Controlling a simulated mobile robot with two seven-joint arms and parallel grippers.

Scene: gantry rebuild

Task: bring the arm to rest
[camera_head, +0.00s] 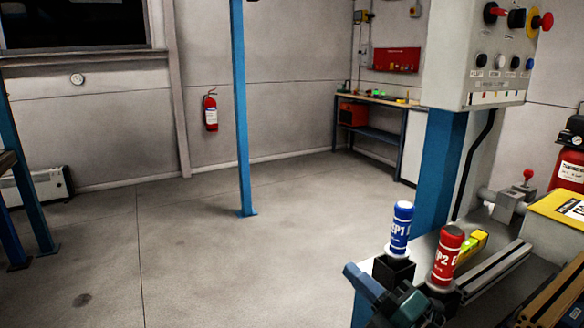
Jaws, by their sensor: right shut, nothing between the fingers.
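My right gripper (387,299) appears to be the blue-grey and dark teal shape at the bottom of the head view, cut off by the lower edge. It is shut and empty. It is in front of a blue bottle (400,228) marked EP1 and a red bottle (447,256) marked EP2. Both bottles stand nearly upright in black holders at the bench corner. Whether the gripper touches the nearer holder I cannot tell. My left gripper is not in view.
A yellow level (470,247) and metal rails (494,272) lie right of the bottles. A control box (486,60) hangs above the bench. A blue post (242,110) stands on the floor. The floor (190,265) left of the bench is clear.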

